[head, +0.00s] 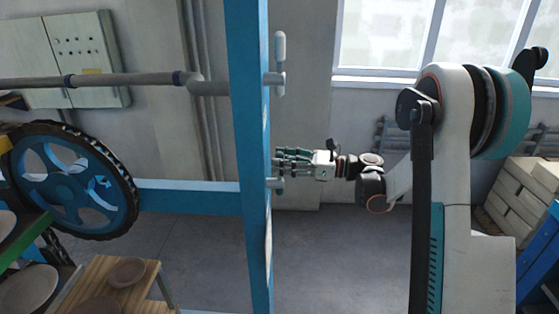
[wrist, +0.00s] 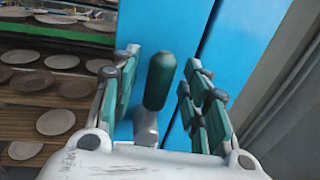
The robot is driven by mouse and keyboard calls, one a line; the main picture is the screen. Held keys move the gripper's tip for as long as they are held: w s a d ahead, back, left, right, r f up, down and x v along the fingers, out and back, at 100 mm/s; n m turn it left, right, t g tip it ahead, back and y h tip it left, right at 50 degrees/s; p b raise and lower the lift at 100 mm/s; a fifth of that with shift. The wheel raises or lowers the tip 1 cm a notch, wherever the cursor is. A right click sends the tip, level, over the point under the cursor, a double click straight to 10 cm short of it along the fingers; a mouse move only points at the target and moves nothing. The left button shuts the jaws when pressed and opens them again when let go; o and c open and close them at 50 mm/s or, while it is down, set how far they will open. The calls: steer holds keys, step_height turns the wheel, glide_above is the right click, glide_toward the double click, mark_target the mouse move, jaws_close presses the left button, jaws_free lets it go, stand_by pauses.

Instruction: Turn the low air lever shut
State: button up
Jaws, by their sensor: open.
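The low air lever (wrist: 160,80) shows in the wrist view as a dark green grip on a grey metal arm, standing roughly upright before the blue post (wrist: 160,30). My gripper (wrist: 161,64) is open, with fingers on both sides of the green grip and visible gaps to it. In the head view my gripper (head: 280,164) reaches from the right to the blue post (head: 248,120). There its fingers hide most of the low lever; only a small pale part (head: 277,187) shows below them.
A second, upper lever (head: 280,52) stands upright higher on the post. A grey pipe (head: 135,80) runs left from the post. A blue chain wheel (head: 75,180) and wooden shelves with plates (head: 127,271) lie left.

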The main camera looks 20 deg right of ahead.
steer(key=shift+w+a, duration=0.3)
steer(key=shift+a, duration=0.25)
jaws_close()
